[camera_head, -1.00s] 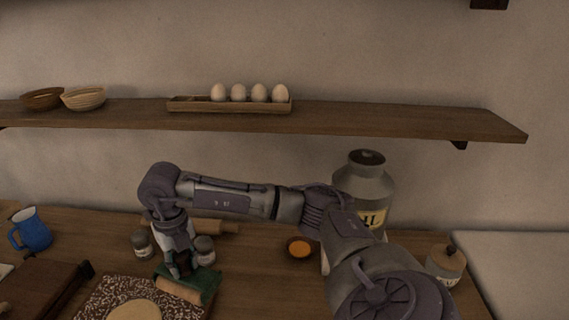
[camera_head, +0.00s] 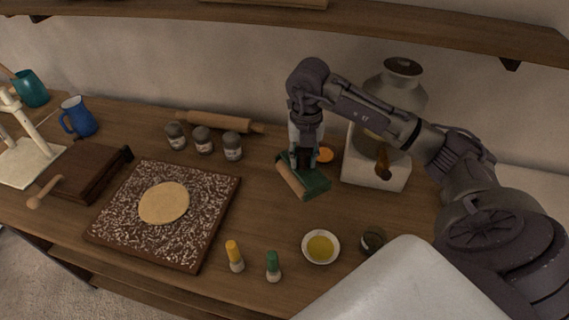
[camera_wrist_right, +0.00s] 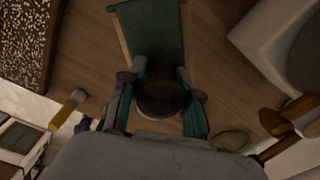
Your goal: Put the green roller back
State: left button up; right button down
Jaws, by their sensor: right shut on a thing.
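The green roller (camera_head: 318,187), a green piece with a pale wooden bar along its left edge, is in my right gripper (camera_head: 303,163) on the right part of the counter in the head view. In the right wrist view, the green piece (camera_wrist_right: 152,28) extends beyond the two fingers of my right gripper (camera_wrist_right: 160,100). A dark rounded part with a paler rim sits between these fingers, and shadow hides its detail. Whether the roller touches the counter cannot be told. My left gripper is not in view.
A floured board (camera_head: 215,210) with flat dough (camera_head: 164,202) lies left of the roller. Several jars (camera_head: 202,140) and a rolling pin (camera_head: 215,122) are behind. Yellow-topped (camera_head: 235,256) and green-topped (camera_head: 273,266) bottles and an oil bowl (camera_head: 321,246) stand in front. A large canister (camera_head: 397,90) stands behind right.

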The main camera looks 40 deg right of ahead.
aim_at(281, 160)
jog(key=w+f, duration=0.1)
jog(key=w, duration=0.1)
jog(key=w+a+f+p, duration=0.1)
jog(key=w, duration=0.1)
jog(key=w+a+f, duration=0.1)
jog(key=w, duration=0.1)
jog(key=shift+a+f, duration=0.2)
jog(key=shift+f, duration=0.15)
notch_tip(281, 160, down, 4)
jog(key=shift+r+p, duration=0.1)
jog(key=shift+p, duration=0.8)
